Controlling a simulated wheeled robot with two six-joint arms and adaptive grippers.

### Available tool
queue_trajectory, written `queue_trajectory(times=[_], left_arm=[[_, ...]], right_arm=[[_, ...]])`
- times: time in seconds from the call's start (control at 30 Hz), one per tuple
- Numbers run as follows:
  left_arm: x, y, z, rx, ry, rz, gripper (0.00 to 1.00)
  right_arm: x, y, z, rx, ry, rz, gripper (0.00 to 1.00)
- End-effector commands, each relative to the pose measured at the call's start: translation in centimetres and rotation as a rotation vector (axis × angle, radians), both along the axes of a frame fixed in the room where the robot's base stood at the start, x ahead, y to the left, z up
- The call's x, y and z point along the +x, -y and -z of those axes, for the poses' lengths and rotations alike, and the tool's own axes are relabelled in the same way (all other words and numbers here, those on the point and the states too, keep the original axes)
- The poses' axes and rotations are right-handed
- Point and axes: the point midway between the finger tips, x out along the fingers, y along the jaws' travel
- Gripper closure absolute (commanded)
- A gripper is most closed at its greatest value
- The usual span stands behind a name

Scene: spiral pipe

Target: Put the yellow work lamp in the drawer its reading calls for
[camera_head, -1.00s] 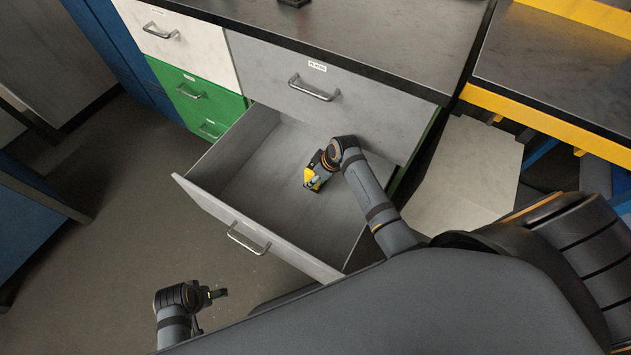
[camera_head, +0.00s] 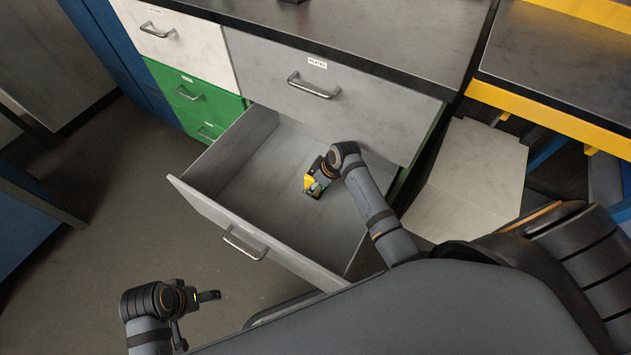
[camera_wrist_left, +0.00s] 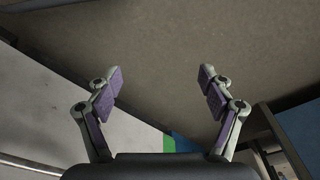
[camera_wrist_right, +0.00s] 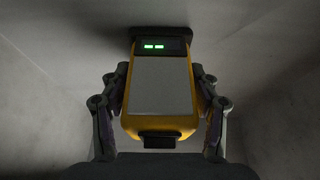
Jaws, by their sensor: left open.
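The yellow work lamp (camera_head: 313,184) is inside the open grey drawer (camera_head: 205,212) in the head view, partly hidden by my right gripper (camera_head: 318,176). In the right wrist view the lamp (camera_wrist_right: 160,95) has a grey panel and a dark top strip with two lit green bars. The fingers of my right gripper (camera_wrist_right: 160,100) press against both its sides. Pale drawer walls surround it; whether it touches the drawer floor I cannot tell. My left gripper (camera_head: 198,312) is open and empty over the floor, left of the drawer; its spread fingers (camera_wrist_left: 160,80) show in the left wrist view.
Above the open drawer is a shut grey drawer (camera_head: 270,75) with a label that seems to read PLATES. A white drawer (camera_head: 190,45) and green drawers (camera_head: 185,90) on the left are shut. A yellow-edged bench (camera_head: 560,70) stands at right. The floor left is clear.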

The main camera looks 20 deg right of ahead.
Motion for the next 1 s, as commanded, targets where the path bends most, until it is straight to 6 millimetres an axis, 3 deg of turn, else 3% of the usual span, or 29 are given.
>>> queue_trajectory(times=[0.07,0.47,0.77,1.0], left_arm=[[0.0,0.0,0.0,0.0,0.0,0.0,0.19],[0.0,0.0,-0.1,0.001,0.0,-0.001,0.19],[0.6,-1.6,6.4,0.031,-0.008,-0.022,0.19],[-0.2,-2.8,11.2,0.051,0.004,-0.03,0.19]], right_arm=[[0.0,0.0,0.0,0.0,0.0,0.0,0.23],[-0.1,0.1,-0.7,-0.001,-0.001,0.0,0.23],[-1.8,1.5,-6.3,-0.002,0.001,0.0,0.23],[-3.1,2.5,-10.1,-0.002,0.0,-0.001,0.23]])
